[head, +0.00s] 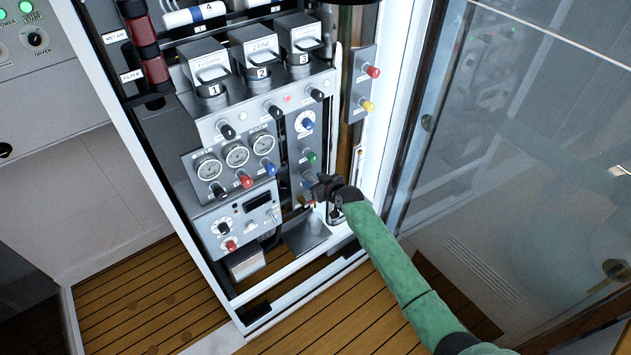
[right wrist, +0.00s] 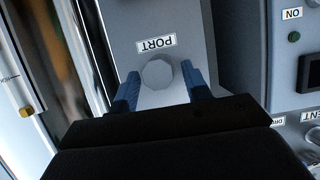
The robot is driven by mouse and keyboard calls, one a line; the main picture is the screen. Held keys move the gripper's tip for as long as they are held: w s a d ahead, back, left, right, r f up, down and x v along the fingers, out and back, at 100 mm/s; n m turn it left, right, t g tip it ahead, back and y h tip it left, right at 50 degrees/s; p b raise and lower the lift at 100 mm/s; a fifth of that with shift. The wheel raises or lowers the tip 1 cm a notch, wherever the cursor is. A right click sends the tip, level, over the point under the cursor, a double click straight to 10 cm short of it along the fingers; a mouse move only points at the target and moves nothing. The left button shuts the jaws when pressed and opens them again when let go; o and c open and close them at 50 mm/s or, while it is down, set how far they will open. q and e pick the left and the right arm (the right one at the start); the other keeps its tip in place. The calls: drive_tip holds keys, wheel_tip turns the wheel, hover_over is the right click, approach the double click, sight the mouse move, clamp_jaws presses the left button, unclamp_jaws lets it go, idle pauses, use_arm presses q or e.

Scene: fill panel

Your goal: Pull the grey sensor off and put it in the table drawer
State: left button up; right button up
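A round grey piece (right wrist: 157,74), which looks like the grey sensor, sits on a grey panel below a label reading PORT in the right wrist view. My right gripper (right wrist: 160,80) has its two blue fingers apart, one on either side of this piece. A gap shows beside the right finger; whether the left finger touches cannot be told. In the head view my right gripper (head: 319,187) is at the lower part of the narrow valve panel and hides the piece. My left gripper is not in view. I cannot make out a table drawer.
The rack holds gauges (head: 236,155), coloured knobs and three numbered units (head: 262,72). A grey cylinder (head: 315,222) stands on a plate below my right gripper. A glass door (head: 520,150) is to the right. Wooden floor (head: 140,300) lies in front.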

drive_tip(key=c, duration=0.8)
drive_tip(key=shift+s+d, duration=0.1)
drive_tip(key=shift+s+d+p, duration=0.35)
drive_tip(key=shift+s+d, duration=0.35)
drive_tip(key=shift+s, duration=0.25)
drive_tip(key=shift+s+d+p, duration=0.35)
drive_tip(key=shift+s+d, duration=0.3)
drive_tip(key=shift+s, duration=0.25)
